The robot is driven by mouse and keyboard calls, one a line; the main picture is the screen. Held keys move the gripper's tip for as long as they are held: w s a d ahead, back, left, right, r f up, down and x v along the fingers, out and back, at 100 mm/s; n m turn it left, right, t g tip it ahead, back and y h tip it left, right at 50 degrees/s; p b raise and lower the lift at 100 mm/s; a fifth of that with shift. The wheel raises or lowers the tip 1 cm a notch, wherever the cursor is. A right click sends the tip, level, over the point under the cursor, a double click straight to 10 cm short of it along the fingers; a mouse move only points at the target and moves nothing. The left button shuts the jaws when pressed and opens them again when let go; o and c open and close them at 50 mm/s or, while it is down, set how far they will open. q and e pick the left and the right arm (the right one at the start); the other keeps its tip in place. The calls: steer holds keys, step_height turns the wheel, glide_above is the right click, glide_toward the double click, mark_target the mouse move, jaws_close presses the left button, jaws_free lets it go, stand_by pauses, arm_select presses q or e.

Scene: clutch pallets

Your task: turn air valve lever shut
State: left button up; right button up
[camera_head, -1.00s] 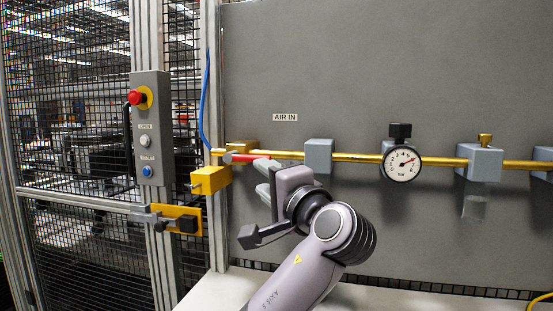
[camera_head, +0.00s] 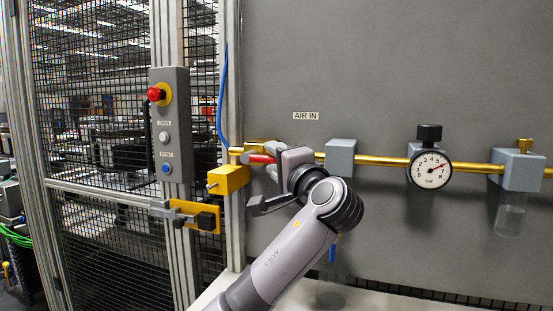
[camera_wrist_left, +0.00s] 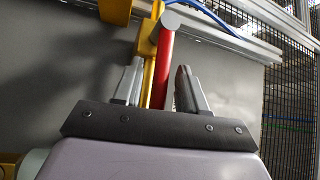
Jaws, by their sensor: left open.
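The red valve lever (camera_head: 262,158) lies close alongside the brass air pipe (camera_head: 383,161), near the pipe's left end below the AIR IN label (camera_head: 306,116). My left gripper (camera_head: 271,172) is open at the lever, and its palm hides the lever's right part in the head view. In the left wrist view the red lever (camera_wrist_left: 163,72) runs between the two open fingers (camera_wrist_left: 158,88), with the yellow pipe (camera_wrist_left: 149,76) just left of it. I cannot tell whether either finger touches the lever. My right gripper is not in view.
A yellow block (camera_head: 229,180) sits left of the gripper, beside the post. A pressure gauge (camera_head: 430,169) and grey blocks (camera_head: 341,157) are on the pipe to the right. A control box with a red button (camera_head: 155,94) stands at left. A blue hose (camera_head: 222,95) hangs above.

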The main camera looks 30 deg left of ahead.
arm_select(q)
jaws_close()
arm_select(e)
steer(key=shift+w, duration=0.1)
arm_select(q)
steer(key=shift+f, duration=0.15)
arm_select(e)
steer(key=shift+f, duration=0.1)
arm_select(q)
steer(key=shift+f+m+t+y+b, duration=0.5)
steer(key=shift+f+m+t+b, duration=0.2)
steer(key=shift+m+t+b, duration=0.25)
steer(key=a+f+m+t+h+b, duration=0.2)
steer(key=m+t+h+b, duration=0.3)
steer(key=m, duration=0.9)
steer(key=s+a+f+m+t+h+b, duration=0.1)
steer(key=a+f+m+t+h+b, duration=0.2)
steer(key=m+t+h, duration=0.7)
steer(key=shift+s+a+m+h+b, duration=0.15)
steer(key=shift+a+m+h+b, duration=0.6)
steer(key=shift+m, duration=1.8)
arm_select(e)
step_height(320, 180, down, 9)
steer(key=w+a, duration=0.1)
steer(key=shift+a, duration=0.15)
arm_select(q)
steer(key=shift+d+h, duration=0.15)
steer(key=shift+h, duration=0.3)
